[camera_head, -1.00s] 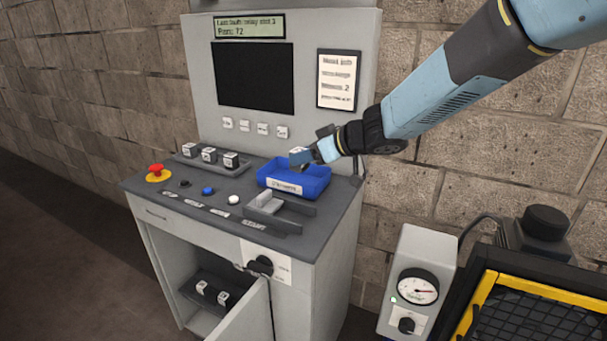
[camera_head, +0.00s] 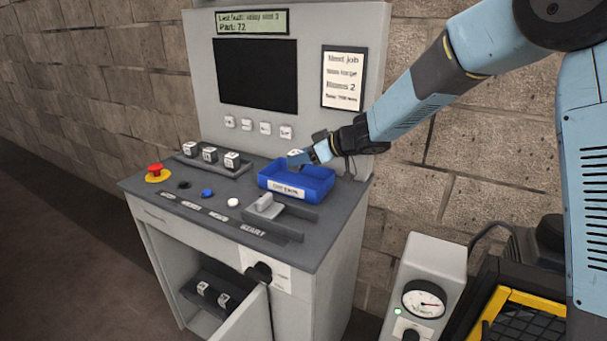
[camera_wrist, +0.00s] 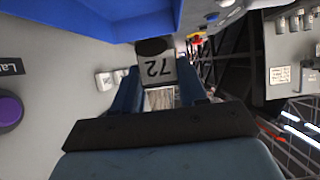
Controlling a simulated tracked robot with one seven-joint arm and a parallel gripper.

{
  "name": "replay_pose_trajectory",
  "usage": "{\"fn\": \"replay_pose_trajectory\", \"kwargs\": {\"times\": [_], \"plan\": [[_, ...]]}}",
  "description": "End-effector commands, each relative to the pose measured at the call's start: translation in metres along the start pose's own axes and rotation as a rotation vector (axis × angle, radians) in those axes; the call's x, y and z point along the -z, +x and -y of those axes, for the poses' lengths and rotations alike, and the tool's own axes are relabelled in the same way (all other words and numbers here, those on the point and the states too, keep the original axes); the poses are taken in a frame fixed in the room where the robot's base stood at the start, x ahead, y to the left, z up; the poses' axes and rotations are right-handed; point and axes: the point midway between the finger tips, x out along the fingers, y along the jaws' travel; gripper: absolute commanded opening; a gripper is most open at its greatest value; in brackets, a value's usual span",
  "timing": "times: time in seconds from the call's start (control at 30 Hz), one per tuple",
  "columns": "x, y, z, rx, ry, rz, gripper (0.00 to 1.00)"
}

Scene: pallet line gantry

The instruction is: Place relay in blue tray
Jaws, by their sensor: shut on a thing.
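My gripper (camera_head: 301,157) is above the back part of the blue tray (camera_head: 283,198) on the console top. In the wrist view my gripper (camera_wrist: 160,88) is shut on a relay (camera_wrist: 158,70), a small block with a white face marked 72, upside down in that picture. The relay shows only as a small pale patch in the head view (camera_head: 295,152). The blue tray also fills the top of the wrist view (camera_wrist: 100,15). It looks empty in the part I see, and it bears a white label. The relay looks raised, apart from the tray floor.
Several relays (camera_head: 210,155) stand in a grey rack at the console's back left. Two more (camera_head: 213,292) sit in the open cabinet below. A red stop button (camera_head: 156,170) is at the left edge, and a grey slotted fixture (camera_head: 263,207) lies in front of the tray.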

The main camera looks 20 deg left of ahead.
Motion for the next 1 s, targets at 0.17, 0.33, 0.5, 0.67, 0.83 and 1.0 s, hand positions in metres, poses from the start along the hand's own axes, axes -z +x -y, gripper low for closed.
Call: {"fn": "replay_pose_trajectory", "kwargs": {"times": [0.17, 0.33, 0.5, 0.67, 0.83, 1.0], "plan": [[-0.017, 0.022, -0.017, 0.001, 0.001, 0.001, 0.12], [-0.023, 0.030, -0.025, 0.000, 0.000, -0.001, 0.12], [-0.028, 0.036, -0.030, 0.000, 0.001, -0.001, 0.12], [-0.046, 0.046, -0.030, 0.002, 0.003, 0.000, 0.12], [-0.055, 0.051, -0.031, -0.001, 0.000, -0.001, 0.12], [-0.055, 0.050, -0.031, -0.001, 0.000, -0.001, 0.12]]}}
